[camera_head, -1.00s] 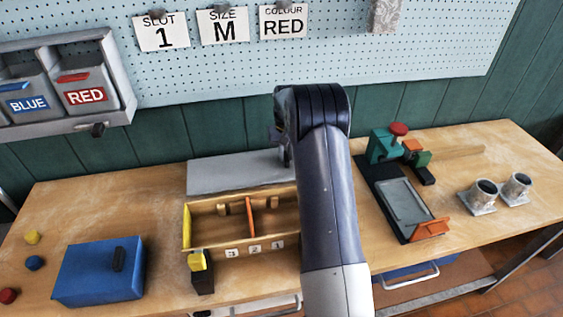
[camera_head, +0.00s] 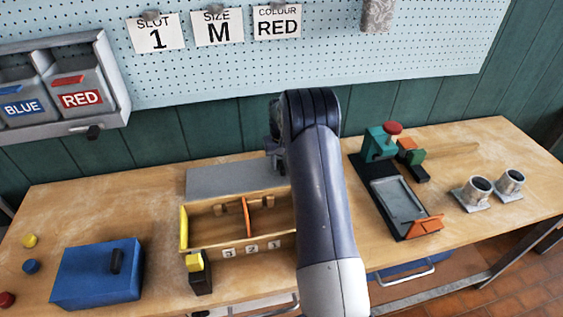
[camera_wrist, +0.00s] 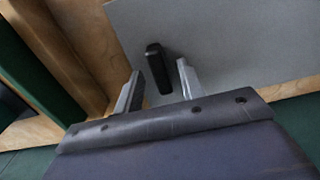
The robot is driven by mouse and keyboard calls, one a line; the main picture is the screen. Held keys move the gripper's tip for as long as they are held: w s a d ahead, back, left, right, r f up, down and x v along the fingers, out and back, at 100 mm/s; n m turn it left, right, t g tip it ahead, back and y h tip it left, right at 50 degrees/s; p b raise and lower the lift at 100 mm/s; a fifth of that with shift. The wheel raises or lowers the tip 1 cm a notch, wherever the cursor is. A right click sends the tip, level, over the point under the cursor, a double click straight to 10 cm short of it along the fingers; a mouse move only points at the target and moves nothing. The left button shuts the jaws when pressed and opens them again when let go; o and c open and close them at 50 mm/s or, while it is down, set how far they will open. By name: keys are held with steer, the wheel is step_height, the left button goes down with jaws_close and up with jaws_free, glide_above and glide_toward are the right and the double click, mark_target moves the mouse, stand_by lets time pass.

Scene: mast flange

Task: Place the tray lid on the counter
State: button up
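The tray lid (camera_head: 230,180) is a flat grey plate lying on the counter (camera_head: 110,205), behind the wooden tray (camera_head: 205,242). My arm hides its right end in the head view. In the wrist view the lid (camera_wrist: 235,45) fills much of the picture, with a black bar handle (camera_wrist: 158,68). My gripper (camera_wrist: 159,74) is open, with one finger on each side of the handle and a gap visible on both sides. In the head view my arm hides most of the gripper. The tray is open, with an orange divider and the labels 3, 2, 1.
A blue box (camera_head: 85,278) and small coloured balls (camera_head: 30,266) are at the left. A dark fixture with a grey plate (camera_head: 397,200) and two metal flanged cups (camera_head: 480,187) are at the right.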

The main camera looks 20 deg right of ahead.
steer(key=shift+r, duration=0.1)
step_height(320, 180, up, 12)
steer(key=b, duration=0.1)
steer(key=shift+b, duration=0.3)
stand_by(1.6)
